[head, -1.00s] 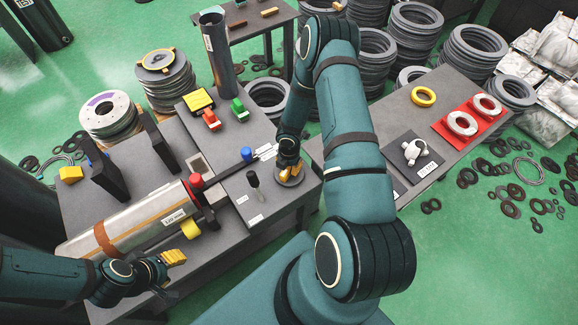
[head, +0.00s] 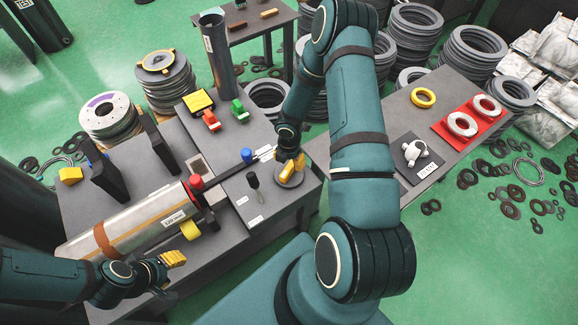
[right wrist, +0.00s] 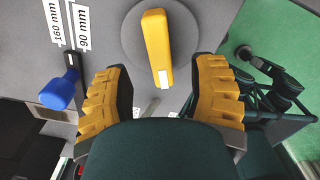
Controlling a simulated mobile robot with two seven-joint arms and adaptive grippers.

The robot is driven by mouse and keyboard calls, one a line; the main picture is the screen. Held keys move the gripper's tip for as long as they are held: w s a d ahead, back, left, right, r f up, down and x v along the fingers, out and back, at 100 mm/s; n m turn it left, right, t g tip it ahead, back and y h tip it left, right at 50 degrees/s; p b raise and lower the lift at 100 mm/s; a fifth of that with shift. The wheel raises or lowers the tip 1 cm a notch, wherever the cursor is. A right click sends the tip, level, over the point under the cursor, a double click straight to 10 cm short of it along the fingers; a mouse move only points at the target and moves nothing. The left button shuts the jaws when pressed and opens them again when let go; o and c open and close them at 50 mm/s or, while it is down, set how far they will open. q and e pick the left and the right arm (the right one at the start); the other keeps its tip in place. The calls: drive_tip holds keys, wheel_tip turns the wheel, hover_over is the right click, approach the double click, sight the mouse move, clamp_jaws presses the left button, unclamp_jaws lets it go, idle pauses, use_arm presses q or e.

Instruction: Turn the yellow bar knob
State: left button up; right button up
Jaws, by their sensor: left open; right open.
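The yellow bar knob (right wrist: 158,50) stands on a round grey disc (right wrist: 185,30); in the right wrist view the bar is nearly upright, tilted slightly. My right gripper (right wrist: 162,75) is open, with one ribbed yellow finger on each side of the bar's lower end and clear gaps between. In the head view this gripper (head: 290,159) is over the disc (head: 292,181), and it is hard to tell knob from fingers there. My left gripper (head: 174,259) is open and empty, at the lower left by the steel cylinder (head: 145,222).
A blue knob (right wrist: 60,92) on a slide with 160 mm and 90 mm labels is left of the right gripper. A black-topped lever (head: 252,181) stands near the disc. The right table (head: 385,120) holds rings and a white valve (head: 415,151).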

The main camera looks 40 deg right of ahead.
sight(289, 168)
wheel_tip(289, 168, up, 7)
idle(0.3)
drive_tip(key=shift+r, duration=0.1)
idle(0.4)
drive_tip(key=s+a+m+y, duration=0.2)
drive_tip(key=s+a+m, duration=0.2)
drive_tip(key=a+m, duration=0.7)
drive_tip(key=s+a+r+m+t+y, duration=0.1)
drive_tip(key=s+a+m, duration=0.3)
drive_tip(key=a+m, duration=0.8)
drive_tip(key=a+y, duration=0.1)
drive_tip(key=a, duration=0.2)
drive_tip(key=shift+s+a+r+t, duration=0.15)
drive_tip(key=shift+s+a+t, duration=0.15)
drive_tip(key=shift+s+a, duration=0.1)
